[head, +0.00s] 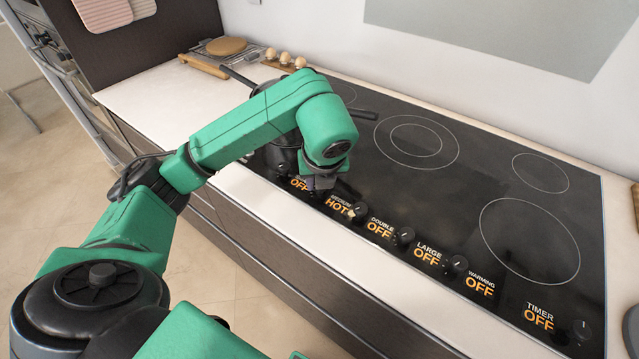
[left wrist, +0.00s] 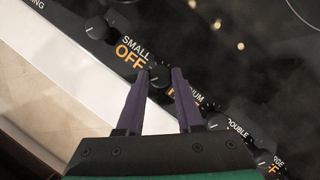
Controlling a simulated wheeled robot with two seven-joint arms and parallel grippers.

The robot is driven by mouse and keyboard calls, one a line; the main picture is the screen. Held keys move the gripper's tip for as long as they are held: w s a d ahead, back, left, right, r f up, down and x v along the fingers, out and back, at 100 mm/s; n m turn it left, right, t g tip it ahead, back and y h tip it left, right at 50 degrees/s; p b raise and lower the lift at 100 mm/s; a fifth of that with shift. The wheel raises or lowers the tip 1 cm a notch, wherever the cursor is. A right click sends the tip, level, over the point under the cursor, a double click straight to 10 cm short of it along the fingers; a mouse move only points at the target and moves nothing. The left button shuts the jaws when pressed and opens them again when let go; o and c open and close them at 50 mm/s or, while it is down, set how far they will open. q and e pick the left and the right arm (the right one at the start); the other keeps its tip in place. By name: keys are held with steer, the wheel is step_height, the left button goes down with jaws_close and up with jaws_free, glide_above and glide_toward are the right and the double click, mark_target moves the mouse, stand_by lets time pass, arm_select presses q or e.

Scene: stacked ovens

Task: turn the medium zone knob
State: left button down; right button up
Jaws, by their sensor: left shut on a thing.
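The medium zone knob (left wrist: 159,76) is a small dark knob on the front strip of the black cooktop. My left gripper (left wrist: 163,72) has its two purple fingers on either side of it, shut on it. In the head view my left gripper (head: 322,182) reaches down onto the strip and largely hides this knob. The medium label (head: 339,206) reads HOT in orange. The small label (head: 300,184) reads OFF, with the small zone knob (left wrist: 96,28) to its left in the wrist view. My right gripper is not in view.
The double knob (head: 358,209), large knob (head: 404,236) and warming knob (head: 456,265) follow to the right, labelled OFF. The timer knob (head: 582,330) is at the far right. The right-hand burners are bare.

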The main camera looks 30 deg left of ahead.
arm_select(q)
steer(key=shift+w+r+n, duration=0.1)
steer(key=shift+n, duration=0.2)
steer(key=c, duration=0.6)
jaws_free()
steer(key=shift+o, duration=0.2)
steer(key=p+v, duration=0.5)
steer(key=v, duration=0.9)
steer(key=shift+d+r, duration=0.15)
steer(key=shift+d, duration=0.05)
